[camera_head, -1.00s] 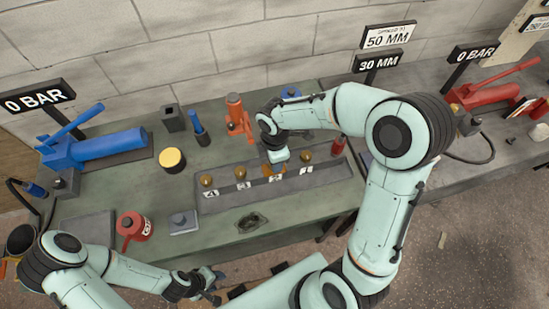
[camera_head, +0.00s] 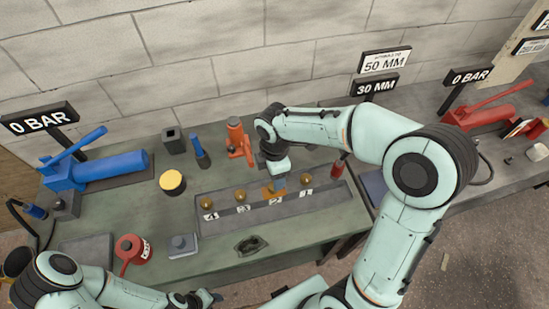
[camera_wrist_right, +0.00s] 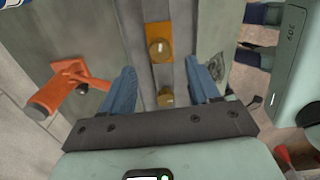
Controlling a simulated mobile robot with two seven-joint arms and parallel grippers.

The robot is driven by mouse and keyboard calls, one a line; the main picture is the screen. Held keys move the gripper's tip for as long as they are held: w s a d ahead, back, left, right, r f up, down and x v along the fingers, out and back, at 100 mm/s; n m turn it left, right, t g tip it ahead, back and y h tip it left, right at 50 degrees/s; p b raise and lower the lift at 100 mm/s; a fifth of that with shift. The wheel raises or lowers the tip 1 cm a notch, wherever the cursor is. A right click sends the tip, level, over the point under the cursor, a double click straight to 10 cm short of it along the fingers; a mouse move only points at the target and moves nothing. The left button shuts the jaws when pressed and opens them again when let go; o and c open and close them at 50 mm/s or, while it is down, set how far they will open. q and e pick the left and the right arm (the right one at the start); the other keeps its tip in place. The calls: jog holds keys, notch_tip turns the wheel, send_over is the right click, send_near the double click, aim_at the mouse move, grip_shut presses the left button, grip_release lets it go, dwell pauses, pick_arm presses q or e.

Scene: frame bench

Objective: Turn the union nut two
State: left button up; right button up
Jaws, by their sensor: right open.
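A grey rail (camera_head: 330,205) on the bench holds a row of brass nuts labelled 4, 3, 2 and 1. Union nut two (camera_head: 270,187) sits behind label 2 with an orange plate around its base. In the right wrist view the nut on the orange plate (camera_wrist_right: 158,43) is beyond the fingertips, and another brass nut (camera_wrist_right: 166,97) lies between the fingers. My right gripper (camera_head: 278,172) is above and just behind nut two, its blue fingers (camera_wrist_right: 162,78) apart and empty. My left gripper (camera_head: 205,300) is at the bottom edge, partly cut off; its jaws are unclear.
An orange tool (camera_head: 237,140) stands behind the rail, also left in the wrist view (camera_wrist_right: 65,88).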

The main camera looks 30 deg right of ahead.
notch_tip(320, 180, up, 7)
jog(key=shift+p, duration=0.3)
dwell(0.5)
